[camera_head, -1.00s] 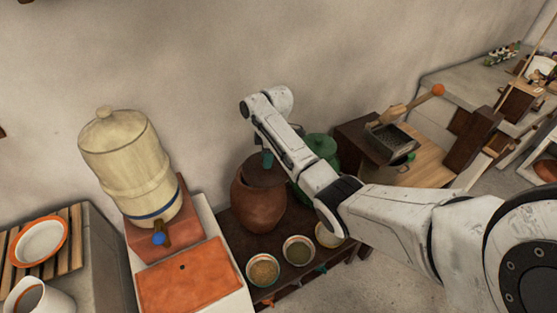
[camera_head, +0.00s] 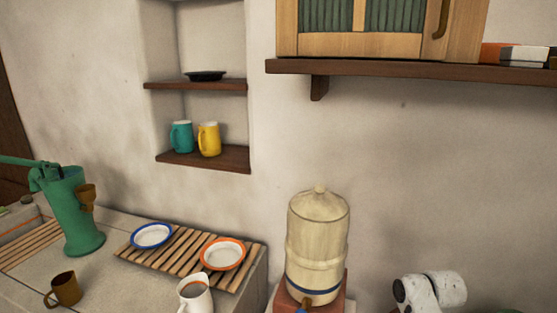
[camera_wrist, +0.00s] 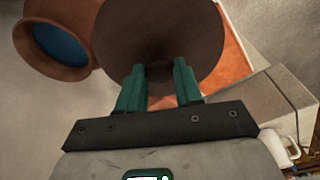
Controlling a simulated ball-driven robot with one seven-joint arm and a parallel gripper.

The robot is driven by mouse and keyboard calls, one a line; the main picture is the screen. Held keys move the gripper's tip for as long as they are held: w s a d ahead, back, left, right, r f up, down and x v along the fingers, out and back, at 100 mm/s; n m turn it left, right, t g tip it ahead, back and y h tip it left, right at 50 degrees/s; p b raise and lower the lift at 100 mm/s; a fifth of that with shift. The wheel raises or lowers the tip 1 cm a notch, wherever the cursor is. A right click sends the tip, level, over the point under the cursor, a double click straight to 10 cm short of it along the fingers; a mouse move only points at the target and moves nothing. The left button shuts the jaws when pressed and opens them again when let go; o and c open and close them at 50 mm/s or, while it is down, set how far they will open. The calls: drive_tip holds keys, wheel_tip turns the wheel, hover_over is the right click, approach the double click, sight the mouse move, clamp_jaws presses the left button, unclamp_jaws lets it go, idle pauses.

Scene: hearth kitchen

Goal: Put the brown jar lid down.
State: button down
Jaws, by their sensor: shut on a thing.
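The brown jar lid (camera_wrist: 150,25) is a round dark brown disc in the wrist view. My gripper (camera_wrist: 160,71) has green fingers, which are shut on the small knob in the middle of the lid. The reddish-brown jar (camera_wrist: 82,70) is at the upper left of the wrist view, its mouth open with blue inside. The lid is clear of the mouth and overlaps the jar's edge in the picture. The gripper, lid and jar are out of the head view.
In the wrist view an orange slab (camera_wrist: 232,62) shows behind the lid, with a pale counter (camera_wrist: 262,103) and a white jug (camera_wrist: 277,147) at right. The head view shows a cream water dispenser (camera_head: 317,240), a slatted rack (camera_head: 180,258) with two plates, and a green pump (camera_head: 75,215).

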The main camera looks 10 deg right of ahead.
drive_tip(key=s+a+f+m+b, duration=0.1)
drive_tip(key=s+a+f+m, duration=0.1)
drive_tip(key=a, duration=0.9)
drive_tip(key=s+a+f+m+b, duration=0.2)
drive_tip(key=s+a+f, duration=0.3)
drive_tip(key=a, duration=0.7)
drive_tip(key=shift+s+a+f+m+h, duration=0.15)
drive_tip(key=shift+s+f+m+h, duration=0.15)
drive_tip(key=shift+s+m+h, duration=0.25)
drive_tip(key=shift+w, duration=0.15)
